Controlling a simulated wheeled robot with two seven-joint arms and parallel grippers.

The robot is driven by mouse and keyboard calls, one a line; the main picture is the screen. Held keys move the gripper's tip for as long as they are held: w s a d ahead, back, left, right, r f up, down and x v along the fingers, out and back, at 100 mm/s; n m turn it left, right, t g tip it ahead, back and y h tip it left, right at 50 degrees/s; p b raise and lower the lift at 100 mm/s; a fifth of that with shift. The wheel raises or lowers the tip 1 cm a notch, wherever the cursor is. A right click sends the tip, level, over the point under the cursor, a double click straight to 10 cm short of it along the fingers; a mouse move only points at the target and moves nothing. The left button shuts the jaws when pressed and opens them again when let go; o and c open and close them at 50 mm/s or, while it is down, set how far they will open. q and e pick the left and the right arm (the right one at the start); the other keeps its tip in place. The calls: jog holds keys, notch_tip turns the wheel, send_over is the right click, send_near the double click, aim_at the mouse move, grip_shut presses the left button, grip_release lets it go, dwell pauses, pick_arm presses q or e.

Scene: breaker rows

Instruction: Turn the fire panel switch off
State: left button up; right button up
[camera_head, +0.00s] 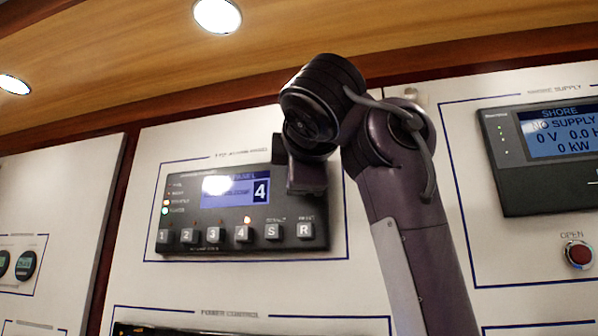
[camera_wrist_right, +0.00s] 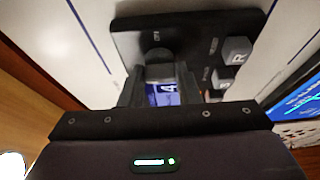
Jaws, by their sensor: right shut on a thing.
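The fire panel is a dark box (camera_head: 215,210) on the white wall in the head view. It has a lit blue screen (camera_head: 236,190) showing 4. My right gripper (camera_head: 306,178) is at the panel's upper right corner, and my arm hides that part in the head view. In the right wrist view, the gripper (camera_wrist_right: 160,72) is shut on a dark switch knob (camera_wrist_right: 157,55) on the panel face (camera_wrist_right: 190,30). Small lettering beside the knob is too blurred to read surely. My left gripper is out of view.
A row of grey buttons, including S (camera_head: 271,232) and R (camera_head: 305,230), runs below the screen. A shore supply display (camera_head: 558,132) and a red button (camera_head: 578,254) are to the right. A wooden ceiling (camera_head: 130,55) is overhead.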

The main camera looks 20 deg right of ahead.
dwell(0.4)
jog(key=o, duration=1)
jog(key=shift+a, duration=0.1)
jog(key=shift+c, duration=0.2)
jog(key=s+a+b, duration=0.1)
jog(key=s+b, duration=0.3)
jog(key=s, duration=0.3)
jog(key=shift+s+a, duration=0.3)
jog(key=shift+s, duration=0.1)
jog(key=shift+w, duration=0.1)
